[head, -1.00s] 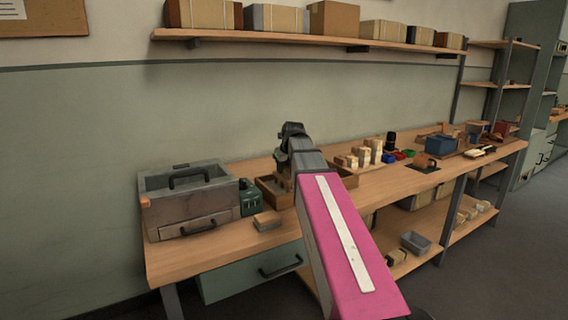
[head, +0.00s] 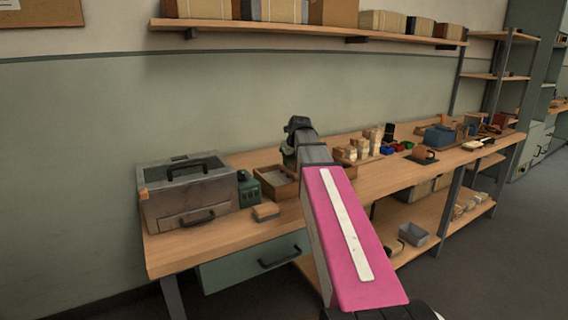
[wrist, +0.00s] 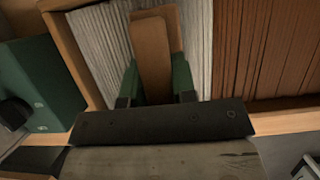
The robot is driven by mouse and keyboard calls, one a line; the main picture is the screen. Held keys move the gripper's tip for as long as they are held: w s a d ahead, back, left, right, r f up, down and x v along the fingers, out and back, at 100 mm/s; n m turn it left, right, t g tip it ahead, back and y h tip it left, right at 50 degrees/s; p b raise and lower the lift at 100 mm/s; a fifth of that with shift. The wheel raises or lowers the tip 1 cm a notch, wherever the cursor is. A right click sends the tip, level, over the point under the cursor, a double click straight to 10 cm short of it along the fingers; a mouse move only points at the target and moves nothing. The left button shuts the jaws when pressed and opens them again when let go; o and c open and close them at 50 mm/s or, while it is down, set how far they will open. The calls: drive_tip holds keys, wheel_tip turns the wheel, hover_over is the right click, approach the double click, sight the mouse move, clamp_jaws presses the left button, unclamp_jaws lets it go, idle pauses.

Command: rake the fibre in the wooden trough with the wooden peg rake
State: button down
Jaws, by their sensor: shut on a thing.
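The wooden trough (head: 277,188) stands on the bench, partly hidden behind my arm in the head view. The wrist view shows its wooden front wall (wrist: 290,121), pale grey strands of fibre (wrist: 98,47) on the left and a brown ribbed area (wrist: 262,45) on the right. My gripper (wrist: 156,84) has green-padded fingers shut on the brown wooden rake (wrist: 152,50), over the pale fibre. The rake's pegs are hidden, so I cannot tell whether they touch the fibre. In the head view my arm hides the fingers and rake.
A dark green container (head: 249,188) stands close to the trough's left side. Further left is a grey metal box (head: 188,196) with handles, and a small block (head: 265,212) lies in front. Wooden blocks (head: 358,150) and small coloured bins stand to the right. The bench's front left is clear.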

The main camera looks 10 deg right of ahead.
drive_tip(key=w+d, duration=0.2)
drive_tip(key=d, duration=0.4)
drive_tip(key=w+d, duration=0.2)
drive_tip(key=d, duration=0.5)
drive_tip(key=w+d, duration=0.2)
drive_tip(key=d, duration=0.5)
drive_tip(key=shift+w, duration=0.25)
drive_tip(key=shift+a, duration=0.1)
drive_tip(key=s+a, duration=0.3)
drive_tip(key=a, duration=0.6)
drive_tip(key=s+a, duration=0.3)
drive_tip(key=a, duration=0.6)
drive_tip(key=s+a, duration=0.3)
drive_tip(key=a, duration=0.7)
drive_tip(key=shift+d, duration=0.1)
drive_tip(key=w+d, duration=0.3)
drive_tip(key=d, duration=0.6)
drive_tip(key=w+d, duration=0.3)
drive_tip(key=d, duration=0.6)
drive_tip(key=w+d, duration=0.3)
drive_tip(key=d, duration=0.7)
drive_tip(key=shift+a, duration=0.1)
